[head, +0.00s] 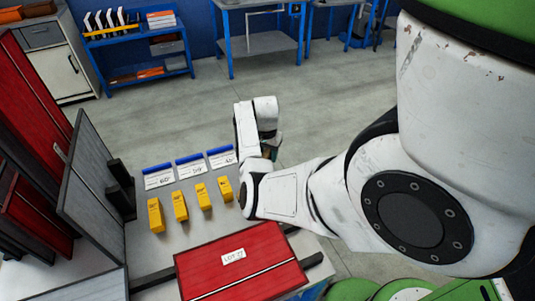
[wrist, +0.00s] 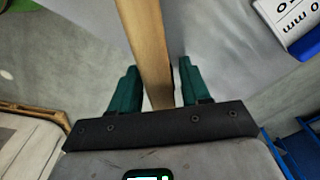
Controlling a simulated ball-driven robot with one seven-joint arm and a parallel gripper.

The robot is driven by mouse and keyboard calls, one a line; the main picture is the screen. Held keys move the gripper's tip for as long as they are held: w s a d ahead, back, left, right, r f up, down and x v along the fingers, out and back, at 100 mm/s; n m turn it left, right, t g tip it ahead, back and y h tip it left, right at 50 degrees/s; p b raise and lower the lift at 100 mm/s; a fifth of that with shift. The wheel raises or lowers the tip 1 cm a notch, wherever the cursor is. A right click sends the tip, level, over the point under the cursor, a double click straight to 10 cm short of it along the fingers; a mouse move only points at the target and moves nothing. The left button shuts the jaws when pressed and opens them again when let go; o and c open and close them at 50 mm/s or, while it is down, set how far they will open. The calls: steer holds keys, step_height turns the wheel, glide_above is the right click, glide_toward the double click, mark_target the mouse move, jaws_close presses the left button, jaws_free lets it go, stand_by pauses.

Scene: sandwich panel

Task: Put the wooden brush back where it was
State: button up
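A long wooden bar, which I take for the wooden brush (wrist: 150,50), runs between the two green fingers of my gripper (wrist: 159,80) in the wrist view. It goes out of the top edge, and its lower end is hidden behind the dark palm. The left fingertip lies close along the wood; a narrow gap seems to show at the right finger. I cannot tell whether the fingers press on it. No bristles show. In the head view my gripper (head: 272,145) is at the bench's far right edge, mostly hidden by my arm.
On the grey bench (head: 150,258) stand several yellow boxes (head: 180,206) in a row, with blue-topped white cards (head: 190,167) behind them. A red panel (head: 243,262) with a label lies at the front. A grey panel (head: 90,185) stands at left. Open floor (head: 325,115) lies beyond.

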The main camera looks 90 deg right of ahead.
steer(key=shift+o, duration=0.6)
steer(key=shift+r, duration=0.1)
step_height(320, 180, up, 12)
steer(key=shift+a, duration=0.3)
steer(key=shift+w+r, duration=0.1)
